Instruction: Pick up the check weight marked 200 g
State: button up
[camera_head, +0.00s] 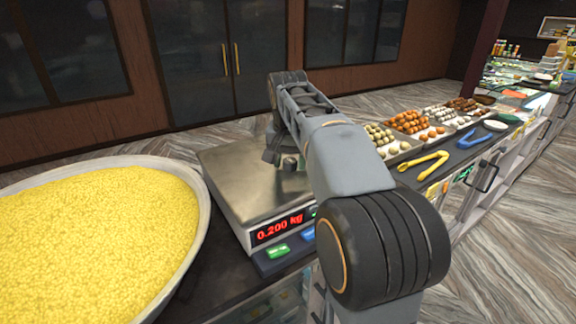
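The steel pan (237,187) of a scale is at the middle of the view, and its red display (279,228) reads 0.200 kg. A small metallic piece (290,161), which looks like the check weight, shows on the pan at my gripper. Its marking cannot be read. My gripper (282,157) is low over the right part of the pan, around or right beside this piece. My own arm hides much of it, and I cannot tell whether the fingers touch the piece.
A wide bowl of yellow grains (95,230) stands left of the scale. To the right are sweet trays (392,150), yellow tongs (424,167) and blue tongs (483,137) on the dark counter. Green (278,251) and blue buttons line the scale's front. Glass-front cabinets stand behind.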

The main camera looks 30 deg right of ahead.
jog(key=c, duration=0.9)
jog(key=shift+r, duration=0.1)
